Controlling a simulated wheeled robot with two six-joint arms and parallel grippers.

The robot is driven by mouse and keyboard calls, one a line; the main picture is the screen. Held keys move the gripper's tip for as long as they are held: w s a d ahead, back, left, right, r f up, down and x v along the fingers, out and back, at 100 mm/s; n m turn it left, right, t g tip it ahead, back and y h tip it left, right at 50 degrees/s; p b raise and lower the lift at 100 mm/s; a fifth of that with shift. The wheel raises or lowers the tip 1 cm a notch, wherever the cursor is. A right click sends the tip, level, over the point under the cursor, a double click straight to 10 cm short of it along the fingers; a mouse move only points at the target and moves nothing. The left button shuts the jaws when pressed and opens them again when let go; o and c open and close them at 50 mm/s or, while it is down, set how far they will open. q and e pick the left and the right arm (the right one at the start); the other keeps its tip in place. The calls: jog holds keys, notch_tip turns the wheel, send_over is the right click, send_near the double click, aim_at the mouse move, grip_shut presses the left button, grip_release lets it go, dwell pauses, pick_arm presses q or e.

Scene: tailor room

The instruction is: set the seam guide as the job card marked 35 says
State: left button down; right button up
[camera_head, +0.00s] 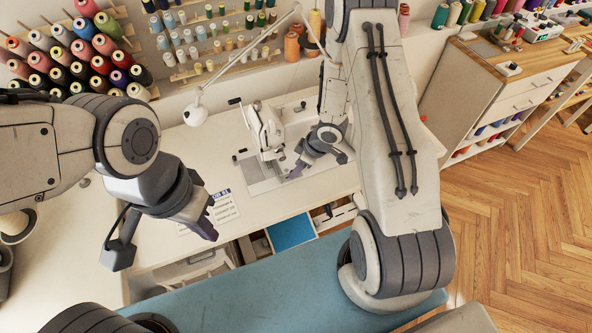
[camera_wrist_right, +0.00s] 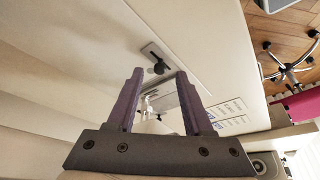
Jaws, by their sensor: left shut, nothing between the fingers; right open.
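A white sewing machine (camera_head: 264,130) stands on the white table, on a grey bed plate (camera_head: 262,186). My right gripper (camera_head: 318,162) is open and empty beside the machine, over the right part of the bed. In the right wrist view, its purple fingers (camera_wrist_right: 159,74) frame a dark knob on a small pale plate (camera_wrist_right: 158,66); I cannot tell if this belongs to the seam guide. A job card (camera_head: 224,207) lies near the table's front edge, partly hidden by my left gripper (camera_head: 207,222), which is shut and empty. The card's number is too blurred to read surely.
Printed cards (camera_wrist_right: 230,112) show right of the fingers in the right wrist view. A blue tray (camera_head: 291,231) is below the table's front edge. A lamp (camera_head: 196,115) stands behind left. Thread spools (camera_head: 90,55) line the wall. The table right of the card is mostly clear.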

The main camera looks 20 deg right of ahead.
jog(key=shift+x, duration=0.8)
grip_shut()
dwell(0.9)
